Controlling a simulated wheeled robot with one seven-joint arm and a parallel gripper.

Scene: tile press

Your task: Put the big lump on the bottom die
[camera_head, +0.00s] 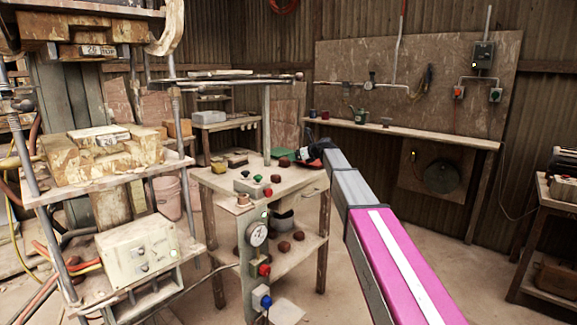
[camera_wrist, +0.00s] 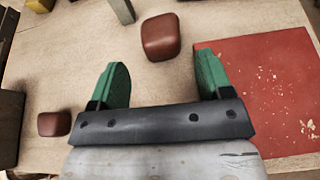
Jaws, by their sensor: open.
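Two reddish-brown lumps lie on the work table in the wrist view. The larger-looking one, likely the big lump (camera_wrist: 160,37), is just beyond my gripper (camera_wrist: 162,68), roughly in line with the gap between its green fingers. The smaller-looking lump (camera_wrist: 53,123) is to the left. My gripper is open with nothing between its fingers. In the head view my gripper (camera_head: 313,151) is over the far right part of the table, next to a brown lump (camera_head: 284,161). The bottom die (camera_head: 90,158) is on the press at the left, below the upper die (camera_head: 60,28).
A red mat (camera_wrist: 265,90) lies right of the fingers. The work table (camera_head: 225,181) carries a button box (camera_head: 248,186) and other small items. More lumps (camera_head: 284,246) lie on its lower shelf. Press posts (camera_head: 180,130) stand beside the bottom die.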

